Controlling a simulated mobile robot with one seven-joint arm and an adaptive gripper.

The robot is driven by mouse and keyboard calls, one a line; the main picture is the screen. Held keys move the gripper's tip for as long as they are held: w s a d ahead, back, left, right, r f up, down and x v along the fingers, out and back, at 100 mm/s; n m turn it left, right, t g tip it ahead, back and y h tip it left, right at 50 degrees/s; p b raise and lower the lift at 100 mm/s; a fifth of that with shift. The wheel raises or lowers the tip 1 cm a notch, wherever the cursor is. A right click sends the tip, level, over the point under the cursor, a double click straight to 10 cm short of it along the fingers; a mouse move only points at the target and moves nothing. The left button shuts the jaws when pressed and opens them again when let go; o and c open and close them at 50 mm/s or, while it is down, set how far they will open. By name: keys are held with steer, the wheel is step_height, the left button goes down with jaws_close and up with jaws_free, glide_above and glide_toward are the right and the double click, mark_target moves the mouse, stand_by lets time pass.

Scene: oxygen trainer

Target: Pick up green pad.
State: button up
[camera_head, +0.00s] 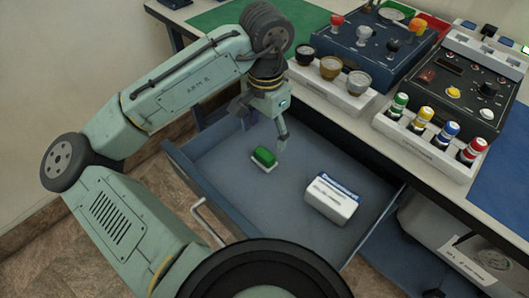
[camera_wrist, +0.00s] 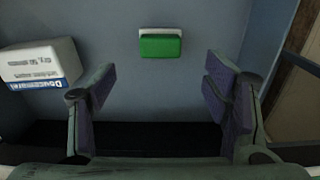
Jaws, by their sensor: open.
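The green pad (camera_head: 264,156) is a small block with a white base, lying on the floor of an open blue drawer (camera_head: 232,190). In the wrist view the green pad (camera_wrist: 161,46) lies beyond the fingertips, near the middle between them sideways. My gripper (camera_head: 268,122) hangs over the back part of the drawer, just behind the pad, and is apart from it. In the wrist view my gripper (camera_wrist: 160,88) has its two purple-padded fingers spread wide, with nothing between them.
A white box with blue print (camera_head: 331,199) lies in the drawer, right of the pad. The drawer's walls surround both. Drawer floor around the pad is clear.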

mark_target(264, 153)
step_height(264, 153, down, 8)
steer(key=shift+s+a+f+p, duration=0.1)
steer(key=shift+f+p, duration=0.15)
steer(key=shift+p, duration=0.35)
steer(key=shift+c, duration=0.6)
steer(key=c, duration=1.1)
steer(key=shift+r, duration=0.15)
